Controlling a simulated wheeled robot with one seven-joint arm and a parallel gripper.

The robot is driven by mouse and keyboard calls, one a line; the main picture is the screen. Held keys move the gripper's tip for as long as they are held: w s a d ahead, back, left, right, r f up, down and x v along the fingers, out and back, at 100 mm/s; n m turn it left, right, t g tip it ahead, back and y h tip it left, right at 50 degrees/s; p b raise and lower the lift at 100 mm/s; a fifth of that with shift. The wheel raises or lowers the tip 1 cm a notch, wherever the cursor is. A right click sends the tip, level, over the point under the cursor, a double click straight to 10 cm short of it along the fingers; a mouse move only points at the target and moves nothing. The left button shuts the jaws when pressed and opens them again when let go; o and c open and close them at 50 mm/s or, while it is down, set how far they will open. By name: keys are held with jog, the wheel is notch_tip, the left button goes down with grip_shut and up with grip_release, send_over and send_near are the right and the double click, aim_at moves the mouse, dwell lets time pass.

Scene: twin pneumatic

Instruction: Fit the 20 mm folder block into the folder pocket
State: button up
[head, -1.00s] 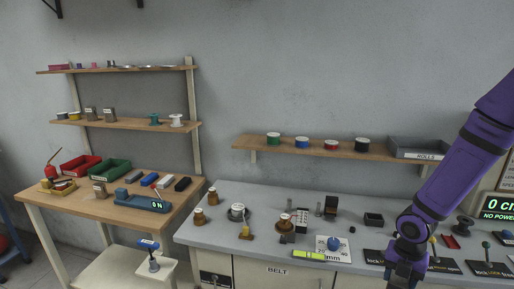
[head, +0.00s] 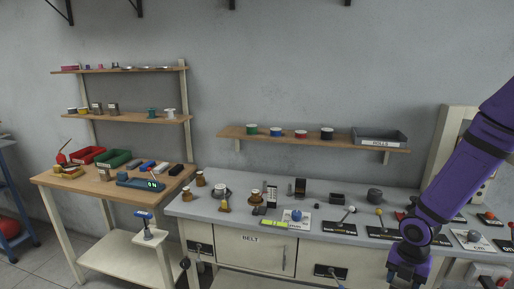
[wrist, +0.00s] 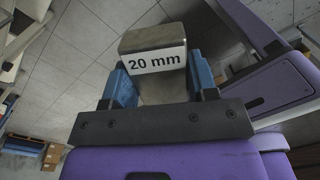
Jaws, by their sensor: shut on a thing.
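The 20 mm folder block (wrist: 153,50) is a grey metal block with a white "20 mm" label, seen close up in the wrist view. My gripper (wrist: 160,80) is shut on it, with one blue finger on each side. In the head view my gripper (head: 405,282) is at the bottom right, in front of the workbench, and the block cannot be made out there. I cannot pick out the folder pocket for certain in either view.
The grey workbench (head: 190,208) carries spools, a yellow-green marker (head: 272,224), a card with a blue knob (head: 297,216) and several levers. A wooden side table (head: 100,187) stands left. A shelf with rolls (head: 220,132) hangs above.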

jog(key=w+a+f+m, duration=0.2)
jog(key=w+a+m, duration=0.2)
jog(key=m, duration=0.9)
jog(key=w+a+f+m, duration=0.2)
jog(key=w+a+m, duration=0.2)
jog(key=w+m, duration=0.6)
jog(key=m, duration=0.4)
jog(key=shift+w+f+m+y, duration=0.2)
jog(key=shift+m+y, duration=0.1)
jog(key=shift+a, duration=0.15)
